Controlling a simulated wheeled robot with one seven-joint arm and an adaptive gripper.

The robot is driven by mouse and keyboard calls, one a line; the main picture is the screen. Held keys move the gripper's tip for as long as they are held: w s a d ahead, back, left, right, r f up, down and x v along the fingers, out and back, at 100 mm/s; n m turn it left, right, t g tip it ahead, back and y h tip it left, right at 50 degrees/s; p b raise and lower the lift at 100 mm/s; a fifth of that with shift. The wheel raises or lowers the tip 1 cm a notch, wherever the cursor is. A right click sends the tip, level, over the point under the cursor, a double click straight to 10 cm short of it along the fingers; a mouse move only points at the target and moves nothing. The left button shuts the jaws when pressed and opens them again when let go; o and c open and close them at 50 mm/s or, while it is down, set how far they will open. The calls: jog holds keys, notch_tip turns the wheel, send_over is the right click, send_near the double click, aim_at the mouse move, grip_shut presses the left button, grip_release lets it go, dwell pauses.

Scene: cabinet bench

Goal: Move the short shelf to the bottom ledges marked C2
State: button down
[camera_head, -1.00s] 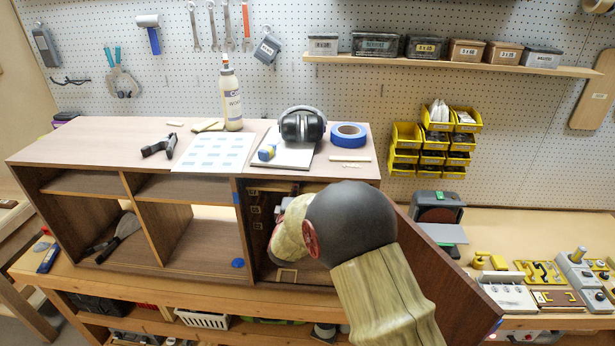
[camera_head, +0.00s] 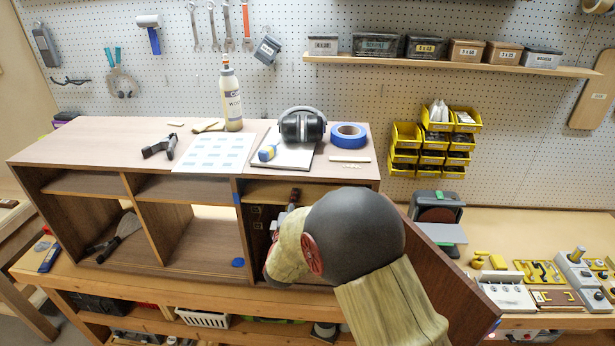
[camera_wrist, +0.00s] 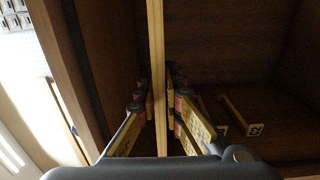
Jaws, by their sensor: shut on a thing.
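The short shelf (camera_wrist: 156,40) is a thin wooden board, seen edge-on in the wrist view. My gripper (camera_wrist: 162,95) is shut on it, one finger pad on each face. In the head view, the shelf's light strip (camera_head: 275,192) shows high in the right-hand cabinet bay, and part of my gripper (camera_head: 294,198) shows beside it. The rest of the fingers are hidden by my arm. In the wrist view, light wooden ledges (camera_wrist: 238,114) lie inside the bay, with a small label (camera_wrist: 256,130) that I cannot read clearly.
The open cabinet door (camera_head: 455,270) stands to the right of my arm. The bay's side wall is close to the gripper. On the cabinet top are ear muffs (camera_head: 302,125), blue tape (camera_head: 348,134) and a glue bottle (camera_head: 230,95). The middle bay (camera_head: 205,240) is mostly empty.

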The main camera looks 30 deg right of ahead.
jog(key=shift+p+v, duration=0.35)
jog(key=shift+v, duration=2.25)
notch_tip(320, 180, down, 15)
jog(key=b, duration=1)
jog(key=shift+f+b, duration=0.15)
jog(key=shift+b, duration=0.2)
jog(key=shift+w, duration=0.1)
jog(key=shift+b+x, duration=0.7)
jog(key=shift+x, duration=2.25)
jog(key=b+x, duration=0.1)
jog(key=x, duration=0.6)
jog(key=shift+f+b, duration=0.3)
jog(key=shift+b, duration=0.05)
